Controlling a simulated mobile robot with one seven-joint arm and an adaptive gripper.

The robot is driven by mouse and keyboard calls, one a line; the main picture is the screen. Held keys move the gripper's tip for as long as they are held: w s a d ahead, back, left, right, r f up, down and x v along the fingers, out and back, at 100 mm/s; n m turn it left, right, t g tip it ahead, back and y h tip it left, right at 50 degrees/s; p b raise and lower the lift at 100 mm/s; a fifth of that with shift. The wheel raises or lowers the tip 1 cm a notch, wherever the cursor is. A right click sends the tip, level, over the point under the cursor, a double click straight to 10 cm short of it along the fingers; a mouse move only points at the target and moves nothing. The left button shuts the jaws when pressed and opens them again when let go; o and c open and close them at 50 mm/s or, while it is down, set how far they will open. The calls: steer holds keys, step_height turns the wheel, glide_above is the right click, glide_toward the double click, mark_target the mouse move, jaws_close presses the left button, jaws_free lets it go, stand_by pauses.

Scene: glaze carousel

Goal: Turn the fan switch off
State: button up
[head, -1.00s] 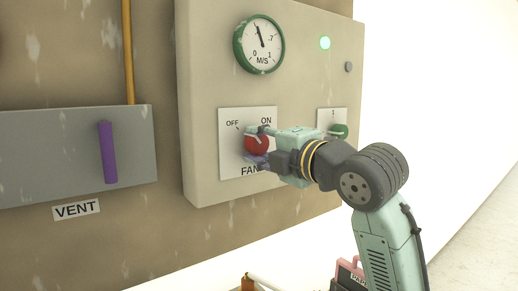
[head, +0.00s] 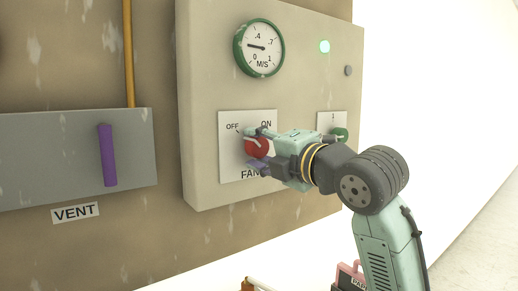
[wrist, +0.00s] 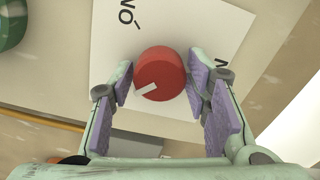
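The fan switch is a red round knob (head: 257,149) on a white plate (head: 230,165) marked OFF, ON and FAN. It also shows in the wrist view as a red knob (wrist: 165,66) with a white pointer. The pointer leans to the upper left in the head view, toward OFF. My gripper (head: 258,148) is at the plate with one finger above the knob and one below. In the wrist view my gripper (wrist: 160,82) has its purple pads on both sides of the knob, appearing closed on it. The OFF label is not visible in the wrist view.
A green lamp (head: 324,46) is lit. A green knob (head: 340,133) is close behind my gripper. A purple lever (head: 107,155) marked VENT stands at the left.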

steer(key=shift+o, duration=1)
steer(key=v, duration=1.2)
